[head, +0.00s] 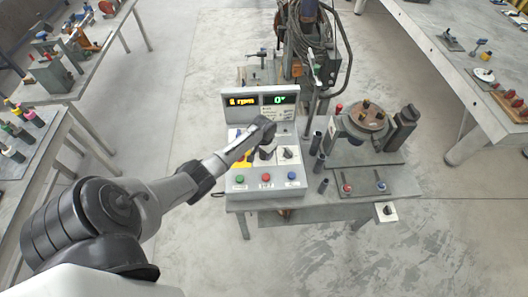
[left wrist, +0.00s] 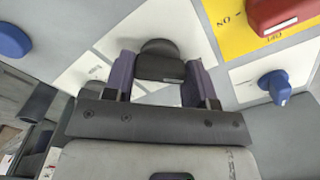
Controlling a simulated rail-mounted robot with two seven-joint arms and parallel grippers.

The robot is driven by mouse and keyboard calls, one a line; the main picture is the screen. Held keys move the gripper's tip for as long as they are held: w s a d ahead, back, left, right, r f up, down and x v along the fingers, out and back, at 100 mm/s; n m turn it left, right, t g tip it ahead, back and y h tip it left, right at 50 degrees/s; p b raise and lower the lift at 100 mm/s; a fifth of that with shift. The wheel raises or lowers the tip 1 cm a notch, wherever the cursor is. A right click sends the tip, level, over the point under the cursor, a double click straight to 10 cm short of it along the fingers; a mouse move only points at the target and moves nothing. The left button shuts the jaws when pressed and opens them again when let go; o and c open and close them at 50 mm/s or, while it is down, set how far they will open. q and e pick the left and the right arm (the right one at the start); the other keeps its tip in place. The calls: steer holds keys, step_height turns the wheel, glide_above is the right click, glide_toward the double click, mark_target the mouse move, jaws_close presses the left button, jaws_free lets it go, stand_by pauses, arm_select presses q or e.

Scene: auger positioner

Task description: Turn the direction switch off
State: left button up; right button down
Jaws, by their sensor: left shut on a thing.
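The control box (head: 231,182) stands on the table in the middle of the head view, with a knob panel under its two displays. My left gripper (head: 264,151) is over the middle of this panel and hides part of it. In the left wrist view, my left gripper's two fingers (left wrist: 163,84) are on either side of a black knob (left wrist: 160,47) and are shut on it. The knob sits on a white label plate whose writing I cannot read, so I cannot tell its setting. My right gripper is not in view.
A red switch (left wrist: 285,14) on a yellow plate and a blue knob (left wrist: 275,84) sit close to the held knob. Another black knob (head: 288,154) is on the panel's right. The displays (head: 260,101) read about 1 rpm and 0°. A round positioner (head: 368,117) stands to the right.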

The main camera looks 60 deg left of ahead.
arm_select(q)
steer(key=shift+c, duration=0.6)
steer(key=m+p, duration=0.2)
steer(key=m, duration=0.1)
steer(key=shift+r, duration=0.15)
steer(key=m, duration=0.3)
steer(key=shift+p, duration=0.4)
steer(key=shift+m, duration=1.3)
